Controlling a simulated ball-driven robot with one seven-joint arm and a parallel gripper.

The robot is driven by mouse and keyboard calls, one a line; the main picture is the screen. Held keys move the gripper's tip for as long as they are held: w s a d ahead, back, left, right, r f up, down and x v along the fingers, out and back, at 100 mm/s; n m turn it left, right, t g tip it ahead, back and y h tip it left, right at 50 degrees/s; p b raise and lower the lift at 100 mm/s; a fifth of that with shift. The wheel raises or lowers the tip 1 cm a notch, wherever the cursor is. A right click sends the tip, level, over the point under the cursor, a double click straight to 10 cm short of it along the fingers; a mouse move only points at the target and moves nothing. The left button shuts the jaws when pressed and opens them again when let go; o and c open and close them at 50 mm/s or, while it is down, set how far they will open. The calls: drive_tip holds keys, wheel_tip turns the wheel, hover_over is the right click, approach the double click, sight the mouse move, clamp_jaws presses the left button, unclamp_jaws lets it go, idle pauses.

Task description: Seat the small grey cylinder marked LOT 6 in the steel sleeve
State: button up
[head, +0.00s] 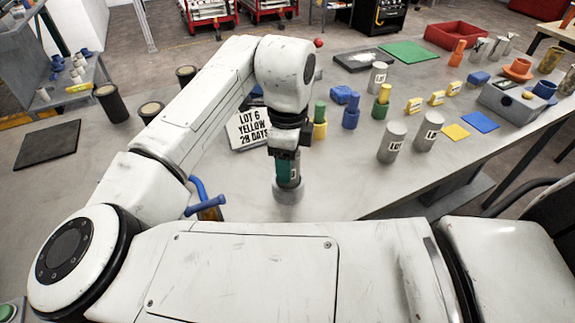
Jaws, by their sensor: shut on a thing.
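My gripper (287,174) points down near the middle of the bench, its teal fingers shut on a small grey cylinder (296,171). Part of a label shows on the cylinder, too small to read, and the fingers hide much of it. A wider, short grey round piece, which looks like the steel sleeve (288,194), stands upright directly under the gripper. The cylinder's lower end meets the sleeve's top in this view. I cannot tell whether it is inside the sleeve or just above it.
A sign (248,129) reading LOT 6 YELLOW 28 DAYS stands left of my gripper. Grey labelled cylinders (392,143) (428,131) stand to the right. Yellow-and-green (319,122) and blue (351,112) pieces stand behind.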

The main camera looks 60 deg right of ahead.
drive_tip(key=shift+f, duration=0.85)
drive_tip(key=shift+f, duration=0.2)
drive_tip(key=o, duration=1.4)
drive_tip(key=shift+r, duration=0.1)
wheel_tip(320, 180, up, 12)
drive_tip(key=shift+r, duration=0.1)
